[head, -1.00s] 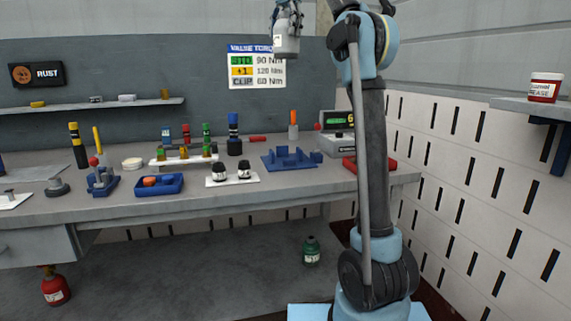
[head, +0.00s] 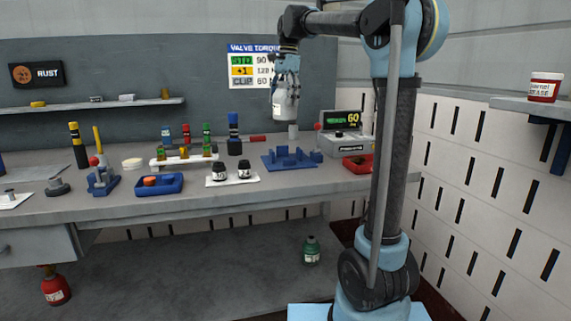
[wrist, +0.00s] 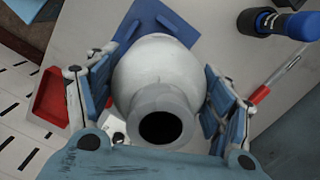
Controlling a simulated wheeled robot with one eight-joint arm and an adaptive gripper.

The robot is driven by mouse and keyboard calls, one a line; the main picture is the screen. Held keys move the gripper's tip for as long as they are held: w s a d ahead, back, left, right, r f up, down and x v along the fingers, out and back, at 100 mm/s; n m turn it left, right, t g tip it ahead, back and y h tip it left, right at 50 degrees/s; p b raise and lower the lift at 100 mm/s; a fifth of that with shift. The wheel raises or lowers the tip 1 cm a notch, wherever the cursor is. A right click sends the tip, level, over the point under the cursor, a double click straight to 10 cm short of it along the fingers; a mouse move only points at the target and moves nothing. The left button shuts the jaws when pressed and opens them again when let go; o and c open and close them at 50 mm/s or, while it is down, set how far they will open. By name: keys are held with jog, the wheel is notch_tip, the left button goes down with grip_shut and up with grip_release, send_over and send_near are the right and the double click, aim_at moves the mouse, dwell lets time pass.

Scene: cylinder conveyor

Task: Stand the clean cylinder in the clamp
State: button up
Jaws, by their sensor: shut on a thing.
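My gripper (head: 286,82) is shut on a pale grey-white cylinder (head: 284,106), held upright in the air above the back of the bench. In the wrist view, the gripper's (wrist: 155,92) blue fingers press on both sides of the cylinder (wrist: 158,70), and its dark round mouth faces the camera. A blue fixture with short upright posts (head: 290,157), which looks like the clamp, stands on the bench below the cylinder. In the wrist view, the cylinder hides most of this blue fixture (wrist: 150,20).
A scale with a green display (head: 340,143) and a red tray (head: 358,163) stand right of the fixture. A blue-topped black bottle (head: 234,134) and a white mat with two dark jars (head: 232,180) stand left. A blue tray (head: 158,184) lies farther left.

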aim_at(285, 111)
jog(key=f, duration=0.2)
jog(key=s+f, duration=0.1)
jog(key=f, duration=0.1)
jog(key=shift+s+d+f, duration=0.1)
jog(key=shift+d+f, duration=0.1)
jog(key=shift+f, duration=4.9)
jog(key=o, duration=2)
jog(key=shift+o, duration=0.2)
jog(key=r, duration=0.8)
jog(key=w+d+r, duration=0.1)
jog(key=r, duration=0.3)
jog(key=shift+d, duration=0.1)
